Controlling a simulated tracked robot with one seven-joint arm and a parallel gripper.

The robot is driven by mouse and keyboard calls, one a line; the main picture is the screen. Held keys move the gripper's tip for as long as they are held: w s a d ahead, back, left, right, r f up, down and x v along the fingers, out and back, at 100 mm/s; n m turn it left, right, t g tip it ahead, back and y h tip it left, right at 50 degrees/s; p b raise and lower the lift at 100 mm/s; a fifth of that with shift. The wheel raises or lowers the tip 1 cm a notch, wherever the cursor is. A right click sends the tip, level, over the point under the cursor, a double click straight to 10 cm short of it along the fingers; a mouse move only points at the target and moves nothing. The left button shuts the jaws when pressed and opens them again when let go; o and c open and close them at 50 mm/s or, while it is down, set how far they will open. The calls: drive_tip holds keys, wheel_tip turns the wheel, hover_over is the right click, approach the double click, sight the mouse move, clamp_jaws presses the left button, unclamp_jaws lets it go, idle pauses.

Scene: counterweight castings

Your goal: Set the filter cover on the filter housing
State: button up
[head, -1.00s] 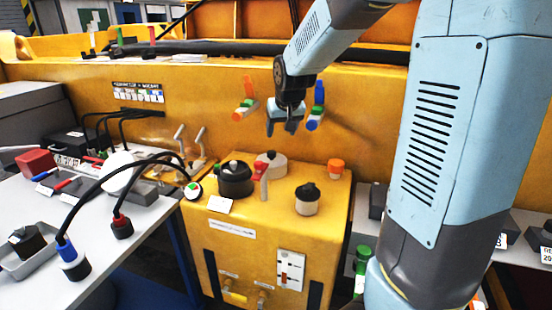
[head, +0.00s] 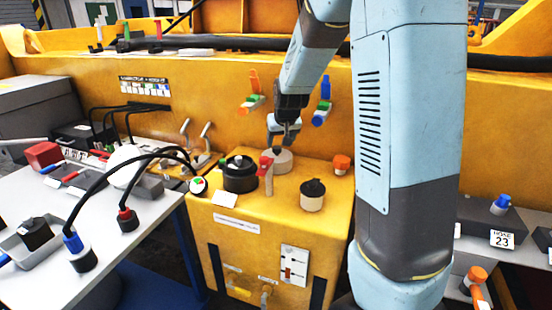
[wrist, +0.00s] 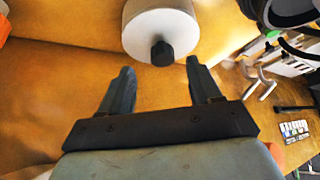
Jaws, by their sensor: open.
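A pale, round, drum-like piece with a black knob, which looks like the filter cover (head: 283,162), sits on top of the yellow casting. It fills the top middle of the wrist view (wrist: 160,24), its knob just beyond the fingertips. My gripper (head: 281,141) is open and empty, pointing down close above the cover; in the wrist view its two fingers (wrist: 159,68) stand apart. A black round pot, likely the filter housing (head: 240,180), stands left of the cover; part of it shows at the top right of the wrist view (wrist: 291,12). Its inside is unclear.
A red-topped handle (head: 266,168) stands between pot and cover. A cream cylinder with black top (head: 312,198) and an orange cap (head: 341,164) stand to the right. Metal levers (head: 205,135) and black cables lie left. The yellow wall (head: 220,110) rises behind.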

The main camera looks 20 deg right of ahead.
sight(277, 148)
drive_tip(key=shift+x, duration=2.45)
drive_tip(key=shift+a, duration=0.15)
drive_tip(key=shift+c, duration=0.3)
clamp_jaws()
